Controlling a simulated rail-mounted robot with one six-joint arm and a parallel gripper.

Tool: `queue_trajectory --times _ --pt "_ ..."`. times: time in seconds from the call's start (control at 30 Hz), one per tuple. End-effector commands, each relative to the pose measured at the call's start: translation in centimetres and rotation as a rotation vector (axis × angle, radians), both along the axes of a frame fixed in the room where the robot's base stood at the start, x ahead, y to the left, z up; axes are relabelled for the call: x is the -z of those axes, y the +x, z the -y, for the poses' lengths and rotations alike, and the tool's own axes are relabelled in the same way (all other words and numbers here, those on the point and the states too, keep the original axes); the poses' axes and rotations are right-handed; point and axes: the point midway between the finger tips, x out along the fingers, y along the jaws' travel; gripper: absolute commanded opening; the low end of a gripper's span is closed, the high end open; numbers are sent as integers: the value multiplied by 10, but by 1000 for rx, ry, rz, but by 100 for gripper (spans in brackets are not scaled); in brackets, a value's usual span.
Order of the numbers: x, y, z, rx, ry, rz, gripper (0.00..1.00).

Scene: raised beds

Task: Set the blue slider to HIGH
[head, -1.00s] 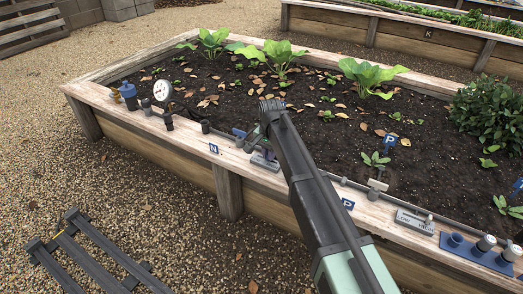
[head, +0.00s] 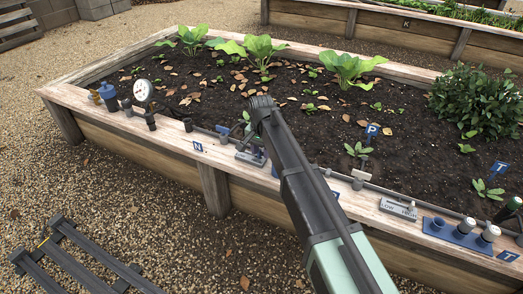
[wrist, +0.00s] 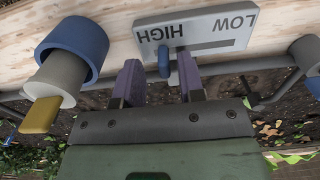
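The blue slider knob (wrist: 164,63) stands on a pale grey plate (wrist: 212,27) in the wrist view. The plate's lettering is upside down there, HIGH on the left and LOW on the right. The knob is at the HIGH end, with the dark slot running from it toward LOW. My gripper (wrist: 160,76) is open, its two purple fingers on either side of the knob with gaps between. In the head view my gripper (head: 259,152) is low over the bed's front rim, by a grey plate (head: 244,158); the knob cannot be made out there.
A blue cup (wrist: 86,40) with a grey and yellow knob is left of the plate. A dark fitting (wrist: 256,100) is to its right. Along the wooden rim (head: 175,136) stand a gauge (head: 143,90), a second lettered plate (head: 398,208) and a blue panel (head: 456,236).

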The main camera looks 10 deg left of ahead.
Motion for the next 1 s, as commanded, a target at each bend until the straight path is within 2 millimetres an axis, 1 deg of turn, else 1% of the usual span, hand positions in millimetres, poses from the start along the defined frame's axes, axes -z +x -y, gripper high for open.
queue_trajectory --times 0.03,0.17,0.3,0.4,0.43,0.53,0.93,1.0 --pt "-13 0 0 0 0 0 36" --pt "-42 0 0 0 0 0 36" --pt "-79 0 1 1 0 0 36" --pt "-98 0 1 1 -1 0 36" --pt "-102 0 1 1 -1 0 36" --pt "-106 0 1 1 -1 0 36" --pt "-103 0 1 -1 -1 0 36" --pt "-103 0 1 -38 -1 0 36"
